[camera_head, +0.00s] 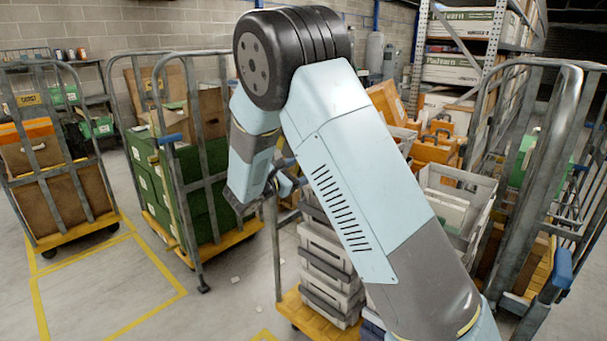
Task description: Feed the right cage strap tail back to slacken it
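The right cage (553,165) is a grey tubular-steel roll cage, close to me at the right edge. A blue fitting (563,268) sits low on its near upright. I cannot make out a strap or its loose tail on this cage; my arm covers part of the area beside it. My arm rises from the lower right and bends down left of centre.
A middle cage (190,160) holds green crates, and a left cage (45,160) holds brown boxes. Stacked grey trays (325,265) stand on a yellow-based trolley close behind my arm. Racking (490,50) stands at the back. Open floor (110,285) with yellow lines lies at lower left.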

